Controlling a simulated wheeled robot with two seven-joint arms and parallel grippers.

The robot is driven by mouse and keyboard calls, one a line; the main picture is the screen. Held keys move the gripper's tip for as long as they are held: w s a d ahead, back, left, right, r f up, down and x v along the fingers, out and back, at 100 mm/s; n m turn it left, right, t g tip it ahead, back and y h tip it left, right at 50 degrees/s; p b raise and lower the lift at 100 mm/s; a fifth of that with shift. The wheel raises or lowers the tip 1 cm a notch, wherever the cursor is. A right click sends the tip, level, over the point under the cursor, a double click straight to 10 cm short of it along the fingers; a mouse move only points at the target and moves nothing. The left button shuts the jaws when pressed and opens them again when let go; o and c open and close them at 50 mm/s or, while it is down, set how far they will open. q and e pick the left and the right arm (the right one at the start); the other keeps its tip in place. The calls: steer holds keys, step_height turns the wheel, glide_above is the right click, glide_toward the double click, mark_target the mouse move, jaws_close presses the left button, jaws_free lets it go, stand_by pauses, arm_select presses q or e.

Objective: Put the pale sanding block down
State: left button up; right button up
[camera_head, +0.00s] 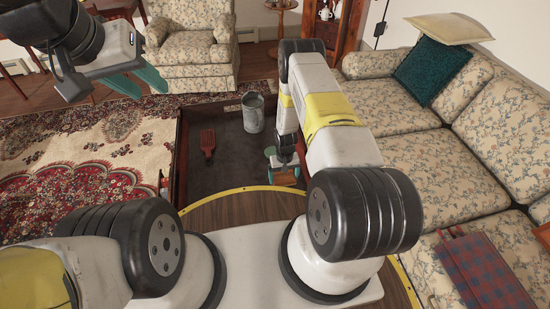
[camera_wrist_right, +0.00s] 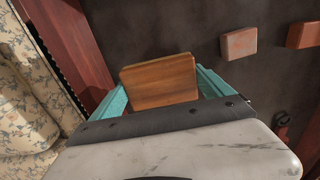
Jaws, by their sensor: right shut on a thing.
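The sanding block (camera_wrist_right: 160,82), a light brown wood-coloured block, sits between the teal fingers of my right gripper (camera_wrist_right: 165,88) in the right wrist view. The gripper is shut on it. In the head view my right gripper (camera_head: 284,166) hangs over the right side of a dark surface with a reddish-brown rim, and the block (camera_head: 283,180) shows partly below it. I cannot tell whether the block touches the surface. My left gripper (camera_head: 142,83) is at the upper left above the rug, its teal fingers apart and empty.
Two reddish blocks, one nearer (camera_wrist_right: 238,43) and one at the edge (camera_wrist_right: 305,34), lie on the dark surface (camera_head: 222,165). A red slotted tool (camera_head: 207,142) and a grey metal can (camera_head: 253,113) are there too.

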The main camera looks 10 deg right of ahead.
step_height(320, 180, down, 8)
stand_by(0.4)
steer(key=o, duration=1.3)
steer(key=shift+f, duration=0.15)
steer(key=shift+o, duration=0.2)
step_height(320, 180, up, 12)
steer(key=shift+r, duration=0.2)
steer(key=w+r+t, duration=0.1)
steer(key=w+r, duration=0.1)
steer(key=r, duration=0.6)
steer(key=w+r, duration=0.3)
steer(key=r, duration=0.5)
step_height(320, 180, up, 31)
steer(key=t+y, duration=0.1)
steer(key=t, duration=0.2)
glide_above(284, 177)
steer(key=s, duration=0.2)
steer(key=s+a+r+t+y, duration=0.1)
steer(key=s+a+r, duration=0.1)
steer(key=s+r, duration=1)
steer(key=s+r+t, duration=0.1)
steer(key=s, duration=0.9)
steer(key=shift+a+r, duration=0.15)
steer(key=shift+r, duration=0.05)
